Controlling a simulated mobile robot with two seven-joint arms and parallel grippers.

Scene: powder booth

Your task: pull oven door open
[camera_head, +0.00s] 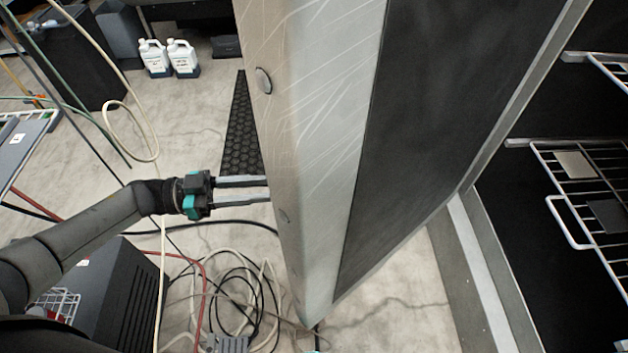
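The oven door (335,130) stands swung open in the middle of the view, a tall light metal slab with a dark inner panel. To its right is the oven's dark interior with wire racks (590,190). My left gripper (268,189) reaches in from the left, level with the door's left edge. Its two fingers are parallel and apart, with nothing seen between them. Their tips meet the door's edge in the picture; I cannot tell whether they touch it or pass behind it. The door's outer face and any handle are hidden. My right gripper is not in view.
Loose cables and hoses (240,290) lie on the floor below my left arm. A dark box (110,295) stands at the lower left. Two white jugs (168,58) stand at the back. A dark perforated mat (241,130) lies behind the door. Floor left of the door is partly clear.

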